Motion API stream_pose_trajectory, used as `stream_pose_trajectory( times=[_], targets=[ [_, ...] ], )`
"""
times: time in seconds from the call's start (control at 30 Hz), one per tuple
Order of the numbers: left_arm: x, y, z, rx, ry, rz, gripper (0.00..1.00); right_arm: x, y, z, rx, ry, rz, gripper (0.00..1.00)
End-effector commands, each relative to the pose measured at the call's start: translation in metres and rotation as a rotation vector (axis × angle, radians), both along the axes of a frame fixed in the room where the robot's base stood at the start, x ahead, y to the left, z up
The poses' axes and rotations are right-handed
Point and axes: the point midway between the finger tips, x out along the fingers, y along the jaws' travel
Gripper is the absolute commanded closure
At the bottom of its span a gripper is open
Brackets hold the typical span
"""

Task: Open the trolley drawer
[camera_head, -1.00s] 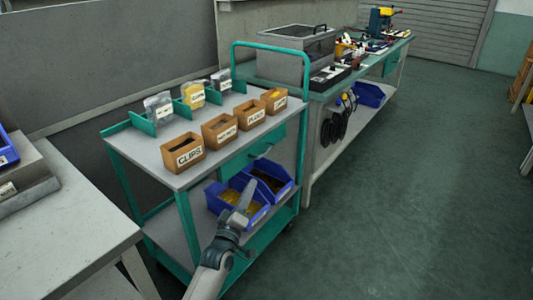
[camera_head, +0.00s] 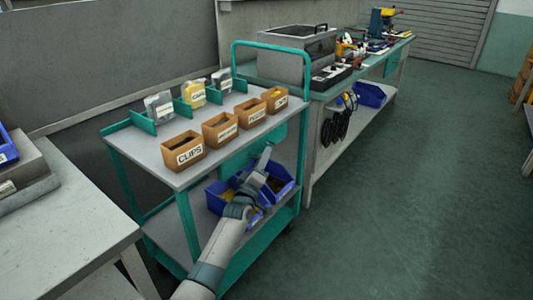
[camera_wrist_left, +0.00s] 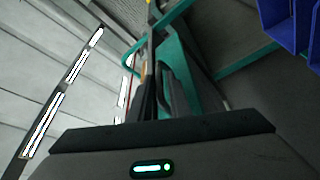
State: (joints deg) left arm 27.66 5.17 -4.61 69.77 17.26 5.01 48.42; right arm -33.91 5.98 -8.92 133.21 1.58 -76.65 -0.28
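The trolley (camera_head: 176,178) has a teal frame and grey shelves. Its teal drawer (camera_head: 237,162) sits under the right part of the top shelf and looks closed. My left gripper (camera_head: 266,153) is in front of the drawer front, in the area of the handle, and hides the handle in the head view. Whether it touches the handle cannot be told. In the left wrist view, the dark fingers (camera_wrist_left: 155,95) look close together beside teal trolley parts; nothing is clearly seen between them. My right gripper is not in view.
Cardboard boxes, one a CLIPS box (camera_head: 183,152), line the trolley top's front edge. Blue bins (camera_head: 280,180) stand on the lower shelf, below my left gripper. A workbench (camera_head: 345,83) is behind right and a grey table (camera_head: 60,225) at left. The floor at right is clear.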

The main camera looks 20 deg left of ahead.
Motion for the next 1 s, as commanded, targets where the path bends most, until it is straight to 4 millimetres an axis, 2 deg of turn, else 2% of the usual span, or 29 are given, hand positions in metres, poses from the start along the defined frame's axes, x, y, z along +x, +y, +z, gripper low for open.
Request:
stream_pose_trajectory(
  times=[0.1,0.23,0.67,0.73,1.0],
  targets=[
    [0.014,0.0,0.003,0.0,0.0,0.0,0.83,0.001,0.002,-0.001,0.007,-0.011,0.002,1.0],
    [0.023,0.0,0.005,0.0,-0.001,0.001,0.83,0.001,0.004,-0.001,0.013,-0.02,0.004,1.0],
    [0.027,0.0,0.006,0.0,0.0,0.0,0.83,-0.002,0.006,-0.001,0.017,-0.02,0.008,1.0],
    [0.027,0.0,0.006,0.0,0.0,0.0,1.0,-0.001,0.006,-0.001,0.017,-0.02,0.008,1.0],
    [0.027,-0.001,0.006,0.0,0.0,0.0,1.0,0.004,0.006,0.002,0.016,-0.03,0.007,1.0]
  ],
)
